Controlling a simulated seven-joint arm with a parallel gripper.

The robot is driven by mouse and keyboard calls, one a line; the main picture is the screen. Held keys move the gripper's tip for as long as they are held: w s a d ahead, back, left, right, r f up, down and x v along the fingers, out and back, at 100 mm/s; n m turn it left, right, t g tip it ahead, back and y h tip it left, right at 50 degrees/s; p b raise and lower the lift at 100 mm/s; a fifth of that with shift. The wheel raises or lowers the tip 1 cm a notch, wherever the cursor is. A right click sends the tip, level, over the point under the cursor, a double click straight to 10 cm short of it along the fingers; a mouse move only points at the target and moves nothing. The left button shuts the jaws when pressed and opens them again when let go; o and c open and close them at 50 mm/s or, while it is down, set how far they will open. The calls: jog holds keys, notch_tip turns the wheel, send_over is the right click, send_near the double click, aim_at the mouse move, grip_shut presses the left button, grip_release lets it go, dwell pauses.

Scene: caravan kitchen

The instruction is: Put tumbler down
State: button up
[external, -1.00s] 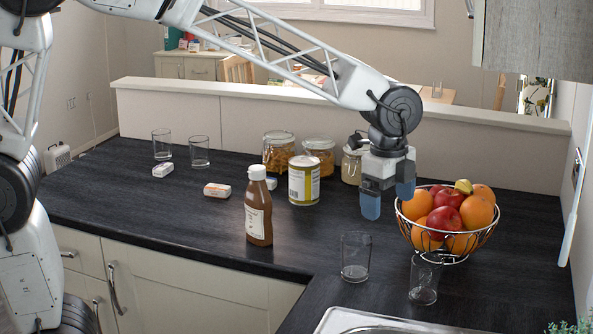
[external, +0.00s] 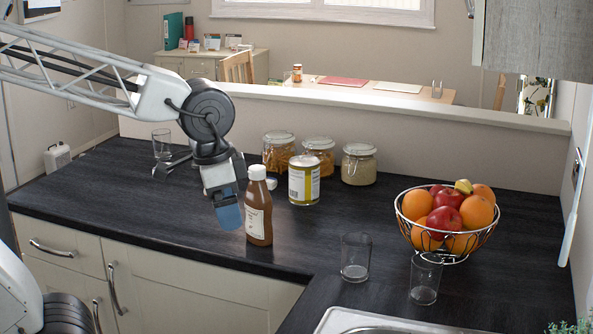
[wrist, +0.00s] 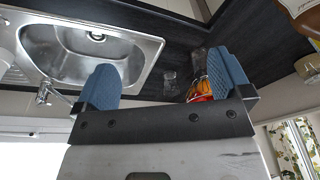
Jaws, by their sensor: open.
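Two clear glass tumblers stand upright on the dark worktop near the sink, one on the left (external: 355,258) and one on the right (external: 425,280). My gripper (external: 229,216) hangs above the worktop just left of the brown sauce bottle, away from the tumblers by the sink. In the wrist view my gripper (wrist: 163,85) has its blue fingers wide apart with nothing between them. A tumbler (wrist: 169,82) shows small beyond them.
The brown bottle (external: 258,212) is very close to my gripper. A tin (external: 304,181) and several jars stand behind it. A wire fruit bowl (external: 449,255) is at the right. The sink (wrist: 55,45) shows in the wrist view. The worktop between tin and bowl is clear.

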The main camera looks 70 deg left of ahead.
jog(key=s+f+n, duration=0.2)
jog(key=s, duration=0.4)
jog(key=shift+a+n, duration=0.3)
jog(key=shift+a, duration=0.1)
jog(key=shift+o, duration=0.3)
jog(key=shift+w, duration=0.1)
